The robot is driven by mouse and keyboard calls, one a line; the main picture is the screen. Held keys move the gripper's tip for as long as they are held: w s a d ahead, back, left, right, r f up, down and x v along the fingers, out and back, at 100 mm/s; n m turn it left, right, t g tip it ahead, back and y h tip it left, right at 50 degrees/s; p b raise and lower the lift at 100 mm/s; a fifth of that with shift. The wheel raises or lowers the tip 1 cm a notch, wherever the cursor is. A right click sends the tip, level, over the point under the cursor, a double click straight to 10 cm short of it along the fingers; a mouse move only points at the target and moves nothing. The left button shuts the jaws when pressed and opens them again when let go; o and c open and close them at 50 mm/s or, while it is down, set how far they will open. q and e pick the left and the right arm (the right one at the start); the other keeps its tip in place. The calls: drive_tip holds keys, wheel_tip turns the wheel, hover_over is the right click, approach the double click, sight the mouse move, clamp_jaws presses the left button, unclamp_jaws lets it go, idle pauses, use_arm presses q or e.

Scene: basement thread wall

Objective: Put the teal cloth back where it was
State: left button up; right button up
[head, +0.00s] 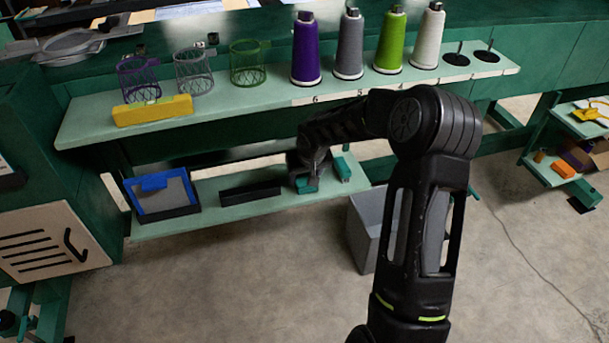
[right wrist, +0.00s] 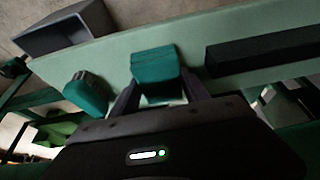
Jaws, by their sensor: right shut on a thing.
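The teal cloth (right wrist: 155,62) is a folded, block-like piece between the fingers of my right gripper (right wrist: 158,88) in the right wrist view. My right gripper (head: 304,172) is shut on it at the lower shelf (head: 222,183). In the head view the cloth (head: 307,186) shows just below the fingers, right of a long black tray (head: 250,193). I cannot tell if it touches the shelf. A second teal object (head: 342,169) with a grey ribbed part sits just right of the gripper; it also shows in the right wrist view (right wrist: 86,94). My left gripper is not in view.
A black tray (head: 170,213) with blue and grey pieces stands at the shelf's left. A grey bin (head: 369,222) is by the shelf's right end. The upper shelf (head: 235,105) holds wire baskets, a yellow block (head: 152,110) and thread cones (head: 348,45) above my forearm.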

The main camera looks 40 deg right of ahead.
drive_tip(key=shift+f, duration=0.2)
drive_tip(key=o, duration=1.3)
drive_tip(key=shift+r, duration=0.15)
drive_tip(key=shift+r, duration=0.2)
drive_tip(key=p+v, duration=0.1)
drive_tip(key=v, duration=1)
drive_tip(key=shift+s+a+r+p, duration=0.15)
drive_tip(key=shift+r+p, duration=0.15)
drive_tip(key=shift+r, duration=0.05)
